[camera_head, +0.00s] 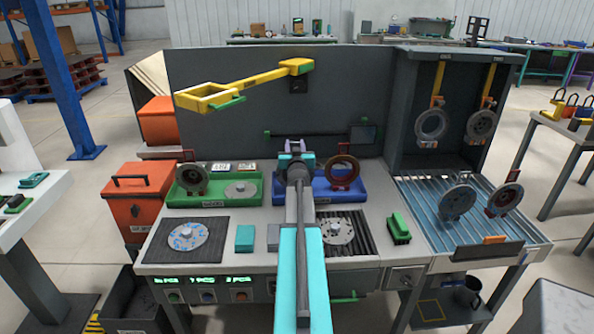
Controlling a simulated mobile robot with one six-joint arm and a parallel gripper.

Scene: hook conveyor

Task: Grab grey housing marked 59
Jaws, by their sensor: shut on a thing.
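Grey round housings hang on the dark rack at right, one left (432,125) and one right (480,126). Two more rest above the slatted blue surface, one grey (457,201) and one with a reddish bracket (505,197). A dark housing (190,179) stands in the green tray; a reddish-brown ring (343,171) stands in the blue tray. No number 59 is readable.
A blue-marked disc (187,236) lies on a dark mat at left. Another grey disc (338,231) lies on a ribbed mat beside my arm. A teal block (245,238) and a green brush-like block (398,229) stand on the table. A yellow bar (250,86) projects before the back panel.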

